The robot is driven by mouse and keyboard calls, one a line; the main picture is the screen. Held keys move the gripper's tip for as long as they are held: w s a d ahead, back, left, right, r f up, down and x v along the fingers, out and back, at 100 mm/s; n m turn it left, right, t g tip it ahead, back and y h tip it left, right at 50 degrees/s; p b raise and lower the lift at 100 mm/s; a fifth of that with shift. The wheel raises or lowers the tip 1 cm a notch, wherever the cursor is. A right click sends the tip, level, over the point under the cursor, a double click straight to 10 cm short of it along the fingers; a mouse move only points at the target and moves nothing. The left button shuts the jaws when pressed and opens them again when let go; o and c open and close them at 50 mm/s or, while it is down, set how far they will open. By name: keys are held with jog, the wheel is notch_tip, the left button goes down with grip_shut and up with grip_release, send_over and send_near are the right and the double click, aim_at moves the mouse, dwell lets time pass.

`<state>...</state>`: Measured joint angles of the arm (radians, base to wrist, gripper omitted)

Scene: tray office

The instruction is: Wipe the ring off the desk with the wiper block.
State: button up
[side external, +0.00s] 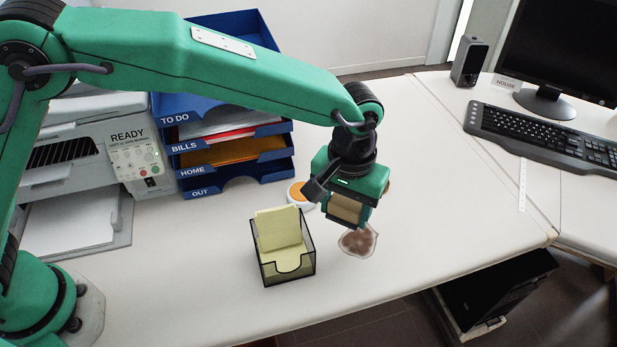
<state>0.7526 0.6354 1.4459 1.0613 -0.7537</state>
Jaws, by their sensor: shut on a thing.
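My gripper (347,214) is shut on a tan wiper block (345,207), with the block between its dark fingers. It is at the middle right of the side external view. A brown, blotchy stain (358,241) with a paler, uneven outline lies on the white desk (420,200), just below the block in the picture. The block's lower edge is close to the stain's upper edge. I cannot tell whether the block touches the desk. The gripper may hide part of the desk behind it.
A black mesh note holder (288,271) with yellow notes stands left of the stain. A round orange-topped white item (298,194) sits behind it. Blue letter trays (235,178) and a printer (125,150) stand at left. A keyboard (545,137) lies right. The desk's front edge is near.

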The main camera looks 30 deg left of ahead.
jog(key=shift+f, duration=1.1)
